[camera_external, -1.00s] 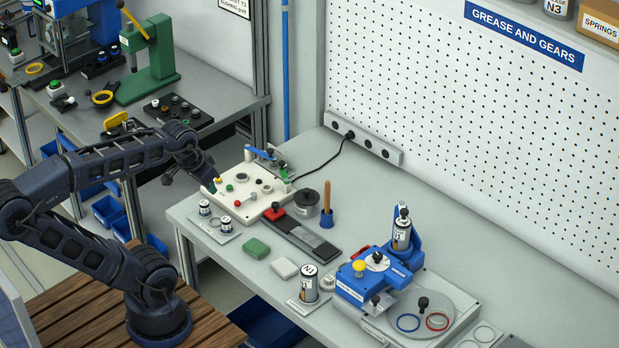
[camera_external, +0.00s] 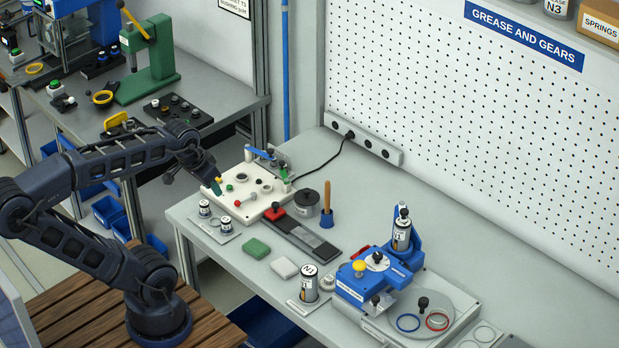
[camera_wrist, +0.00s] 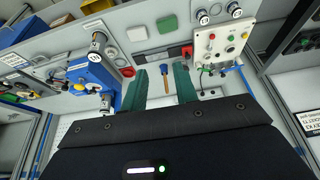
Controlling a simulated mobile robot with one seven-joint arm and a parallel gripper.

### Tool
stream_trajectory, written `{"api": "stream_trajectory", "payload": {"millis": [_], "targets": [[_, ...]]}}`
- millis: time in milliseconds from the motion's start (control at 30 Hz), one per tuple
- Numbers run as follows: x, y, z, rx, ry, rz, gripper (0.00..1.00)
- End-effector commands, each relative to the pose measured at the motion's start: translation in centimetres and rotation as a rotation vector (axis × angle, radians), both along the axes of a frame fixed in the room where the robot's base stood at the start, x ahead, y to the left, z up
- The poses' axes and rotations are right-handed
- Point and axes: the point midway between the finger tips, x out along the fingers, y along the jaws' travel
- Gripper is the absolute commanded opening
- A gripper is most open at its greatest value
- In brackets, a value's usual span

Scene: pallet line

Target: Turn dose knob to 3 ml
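The blue dispenser (camera_external: 362,287) stands on the bench at right in the external view. A round white dial with a dark knob (camera_external: 376,260) sits on its top; its scale is too small to read. A yellow button (camera_external: 359,266) is beside the dial. The dispenser (camera_wrist: 92,78) is left of my fingers in the wrist view. My gripper (camera_external: 215,186) is over the left end of the bench, by the white control panel, well away from the dispenser. Its green fingers (camera_wrist: 161,87) are apart with nothing held between them.
The white panel (camera_external: 246,208) carries several small knobs and buttons. A black pot (camera_external: 306,203), a wooden-handled brush (camera_external: 327,205), a green block (camera_external: 257,248) and a labelled can (camera_external: 309,285) stand between my gripper and the dispenser. The back right of the bench is clear.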

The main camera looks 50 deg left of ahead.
Motion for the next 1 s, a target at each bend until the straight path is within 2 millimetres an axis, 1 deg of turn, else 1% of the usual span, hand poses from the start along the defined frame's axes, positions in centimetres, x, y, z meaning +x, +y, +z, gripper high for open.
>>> {"api": "stream_trajectory", "payload": {"millis": [33, 67, 100, 267, 467, 733, 867, 1000], "targets": [[0.5, -0.3, 0.2, 0.009, 0.008, -0.008, 0.39], [1.0, -0.5, 0.3, 0.017, 0.014, -0.014, 0.45], [1.6, -0.8, 0.5, 0.029, 0.022, -0.026, 0.48], [5.0, -3.0, 1.3, 0.085, 0.068, -0.085, 0.48], [9.4, -6.5, 1.6, 0.147, 0.125, -0.175, 0.48], [15.2, -12.1, 0.9, 0.204, 0.195, -0.307, 0.48], [17.7, -15.1, 0.0, 0.22, 0.228, -0.374, 0.48], [20.2, -18.6, -1.1, 0.228, 0.26, -0.448, 0.48]]}}
